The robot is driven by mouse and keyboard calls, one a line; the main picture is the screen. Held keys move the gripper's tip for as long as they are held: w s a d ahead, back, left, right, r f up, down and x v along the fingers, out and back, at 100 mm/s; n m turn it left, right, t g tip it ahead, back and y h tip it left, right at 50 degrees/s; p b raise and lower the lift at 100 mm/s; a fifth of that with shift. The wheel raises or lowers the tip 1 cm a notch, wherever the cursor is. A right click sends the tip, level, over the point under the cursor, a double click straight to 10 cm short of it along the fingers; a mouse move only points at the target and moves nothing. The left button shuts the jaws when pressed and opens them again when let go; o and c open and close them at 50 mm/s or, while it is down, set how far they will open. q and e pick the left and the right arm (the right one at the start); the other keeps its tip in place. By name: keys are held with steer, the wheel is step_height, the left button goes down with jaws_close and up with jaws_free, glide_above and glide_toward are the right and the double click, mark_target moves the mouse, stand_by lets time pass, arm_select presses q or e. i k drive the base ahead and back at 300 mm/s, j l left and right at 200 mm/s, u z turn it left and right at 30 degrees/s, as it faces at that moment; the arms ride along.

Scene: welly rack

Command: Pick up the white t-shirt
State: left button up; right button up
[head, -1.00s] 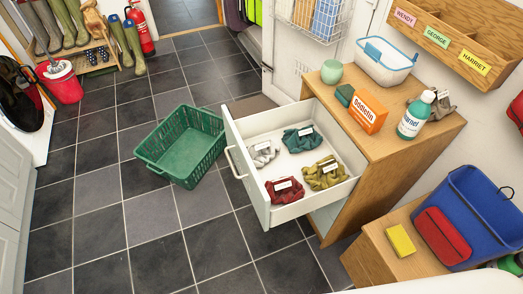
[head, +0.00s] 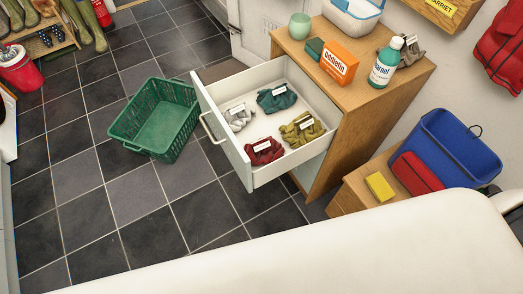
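A crumpled whitish-grey cloth (head: 239,117) with a white label lies at the left of the open white drawer (head: 226,153); it appears to be the white t-shirt. Beside it in the drawer are a teal cloth (head: 276,98), a mustard cloth (head: 301,131) and a dark red cloth (head: 263,152), each with a label. The cloths lie apart or nearly so. Neither of my grippers is in view. A large white surface, probably part of my own body, covers the bottom right.
A green basket (head: 156,117) stands on the tiled floor left of the drawer. The wooden cabinet (head: 387,99) carries an orange box (head: 338,62) and a teal bottle (head: 385,65). A blue bin (head: 458,148) and yellow sponge (head: 380,187) are at right. Floor at lower left is clear.

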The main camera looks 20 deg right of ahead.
mark_target(236, 117)
steer(key=j+z, duration=0.1)
steer(key=z, duration=1.2)
steer(key=j+z, duration=0.8)
steer(key=j, duration=0.2)
steer(key=k+j+z, duration=0.1)
steer(key=j+z, duration=0.3)
steer(key=k+j+z, duration=0.15)
steer(key=j+z, duration=0.3)
steer(key=j, duration=0.1)
